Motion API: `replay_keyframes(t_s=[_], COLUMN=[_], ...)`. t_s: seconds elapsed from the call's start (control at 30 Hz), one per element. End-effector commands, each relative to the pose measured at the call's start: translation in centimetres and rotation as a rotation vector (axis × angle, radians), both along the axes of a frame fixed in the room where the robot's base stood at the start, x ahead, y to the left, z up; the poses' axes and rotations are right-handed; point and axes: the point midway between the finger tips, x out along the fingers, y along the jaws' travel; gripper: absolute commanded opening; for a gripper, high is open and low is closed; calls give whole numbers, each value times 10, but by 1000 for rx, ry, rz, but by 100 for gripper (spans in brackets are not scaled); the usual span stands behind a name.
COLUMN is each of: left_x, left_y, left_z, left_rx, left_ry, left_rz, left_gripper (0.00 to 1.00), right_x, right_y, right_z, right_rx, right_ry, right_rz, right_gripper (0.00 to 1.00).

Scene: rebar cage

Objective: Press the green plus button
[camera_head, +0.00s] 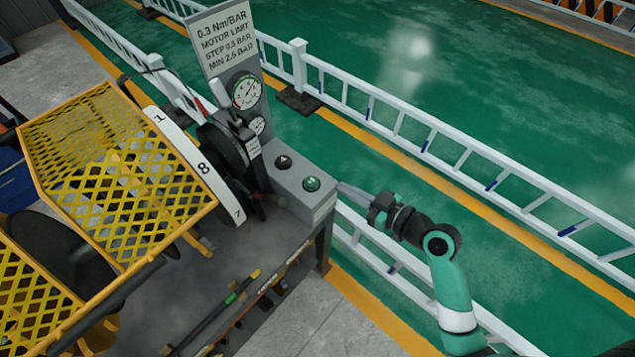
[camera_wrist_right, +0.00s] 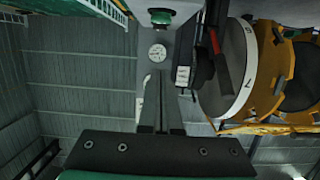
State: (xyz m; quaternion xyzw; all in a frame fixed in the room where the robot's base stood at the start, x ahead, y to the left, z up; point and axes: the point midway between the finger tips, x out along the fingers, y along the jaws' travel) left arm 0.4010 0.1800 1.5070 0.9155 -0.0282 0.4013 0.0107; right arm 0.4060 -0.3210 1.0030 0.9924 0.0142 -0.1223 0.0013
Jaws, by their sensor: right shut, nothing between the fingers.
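The green button (camera_head: 312,184) sits on top of a grey control box (camera_head: 322,207) at the right end of the workbench. Its symbol is too small to read. It also shows at the top of the right wrist view (camera_wrist_right: 160,16). A black button (camera_head: 283,161) is beside it on the same box. My right gripper (camera_head: 342,187) comes in from the right, with its fingertips just right of the green button and apart from it in the picture. In the wrist view its fingers (camera_wrist_right: 159,78) are together with nothing between them. My left gripper is out of view.
A sign panel with a pressure gauge (camera_head: 246,92) stands behind the box. A numbered white dial (camera_head: 202,167) and yellow mesh guards (camera_head: 110,180) fill the left. A white railing (camera_head: 420,133) runs behind.

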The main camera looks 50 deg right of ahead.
Motion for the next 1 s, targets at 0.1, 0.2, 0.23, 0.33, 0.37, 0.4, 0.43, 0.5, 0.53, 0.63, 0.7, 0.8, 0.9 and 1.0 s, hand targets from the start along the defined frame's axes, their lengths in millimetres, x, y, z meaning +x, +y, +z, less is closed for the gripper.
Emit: replay_keyframes(t_s=[0.1,0.2,0.23,0.33,0.37,0.4,0.43,0.5,0.53,0.63,0.7,0.8,0.9,1.0], left_x=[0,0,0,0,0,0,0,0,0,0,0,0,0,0], left_y=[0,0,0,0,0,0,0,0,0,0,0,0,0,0], left_z=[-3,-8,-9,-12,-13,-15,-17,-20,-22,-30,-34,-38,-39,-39], left_rx=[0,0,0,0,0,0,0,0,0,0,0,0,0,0], left_ry=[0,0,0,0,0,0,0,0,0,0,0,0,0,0], left_rz=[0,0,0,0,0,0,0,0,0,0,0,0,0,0], left_gripper=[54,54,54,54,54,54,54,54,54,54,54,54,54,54], right_x=[8,21,27,48,54,63,69,84,90,97,97,97,97,97], right_y=[1,2,2,2,3,3,3,3,4,3,3,3,3,3], right_z=[-3,-7,-8,-13,-15,-17,-19,-23,-24,-41,-51,-60,-64,-65], right_rx=[-1,-1,-3,-1,-2,-2,-1,0,-1,1,1,0,1,0], right_ry=[1,-1,-1,-1,-1,-1,0,-1,-1,4,2,0,1,0], right_rz=[2,4,5,4,6,4,4,3,3,1,1,0,1,1], right_gripper=[0,0,0,0,0,0,0,0,0,0,0,0,0,0])
